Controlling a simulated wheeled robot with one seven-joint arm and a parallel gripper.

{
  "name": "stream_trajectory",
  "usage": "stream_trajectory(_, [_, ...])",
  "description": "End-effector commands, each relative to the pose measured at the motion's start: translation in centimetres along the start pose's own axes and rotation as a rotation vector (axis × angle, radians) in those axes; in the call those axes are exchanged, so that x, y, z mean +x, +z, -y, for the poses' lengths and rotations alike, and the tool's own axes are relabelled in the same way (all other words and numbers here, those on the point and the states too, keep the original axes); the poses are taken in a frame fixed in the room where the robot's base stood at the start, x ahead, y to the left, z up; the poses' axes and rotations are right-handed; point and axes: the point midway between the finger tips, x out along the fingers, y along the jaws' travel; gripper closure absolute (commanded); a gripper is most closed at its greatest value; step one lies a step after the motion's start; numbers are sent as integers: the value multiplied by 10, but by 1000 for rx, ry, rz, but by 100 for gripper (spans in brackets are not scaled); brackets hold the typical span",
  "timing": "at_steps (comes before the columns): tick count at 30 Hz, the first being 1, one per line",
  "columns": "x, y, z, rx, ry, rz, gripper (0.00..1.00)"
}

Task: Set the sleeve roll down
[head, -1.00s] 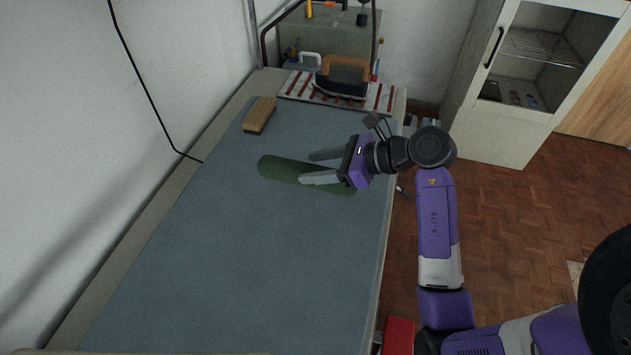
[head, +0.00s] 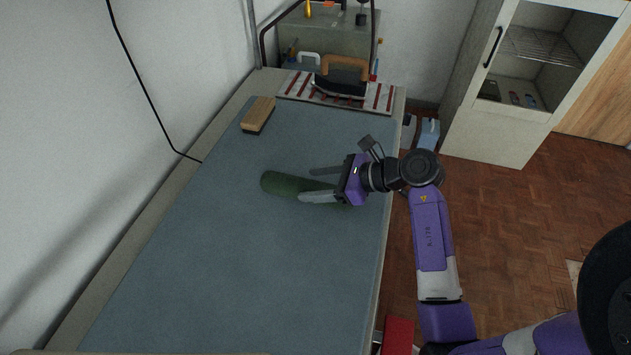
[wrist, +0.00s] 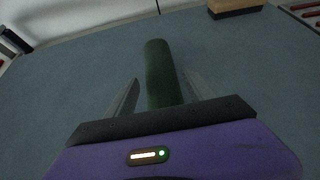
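The sleeve roll (head: 283,184) is a dark green padded cylinder. It appears to lie on the blue-grey table top (head: 230,262), pointing left from my gripper. My gripper (head: 306,184) is low over the table, with its two grey fingers apart, one on each side of the roll. In the wrist view the roll (wrist: 161,70) runs away from the palm between the fingers of my gripper (wrist: 161,80). Narrow gaps show on both sides of it. The roll's near end is hidden by the palm. Whether its underside touches the table is hard to tell.
A wooden block with a dark base (head: 259,114) lies beyond the roll. An iron (head: 342,83) stands on a striped mat (head: 297,87) at the far end. A black cord (head: 150,100) hangs along the left wall. The near table half is clear.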

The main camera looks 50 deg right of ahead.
Motion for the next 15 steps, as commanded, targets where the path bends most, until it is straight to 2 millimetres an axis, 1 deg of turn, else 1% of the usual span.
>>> stream_trajectory(11, [-1, 2, 0, 0, 0, 0, 27])
stream_trajectory(13, [-4, 3, 0, 0, 0, 0, 27])
stream_trajectory(15, [-11, 2, 1, 1, -3, 0, 27])
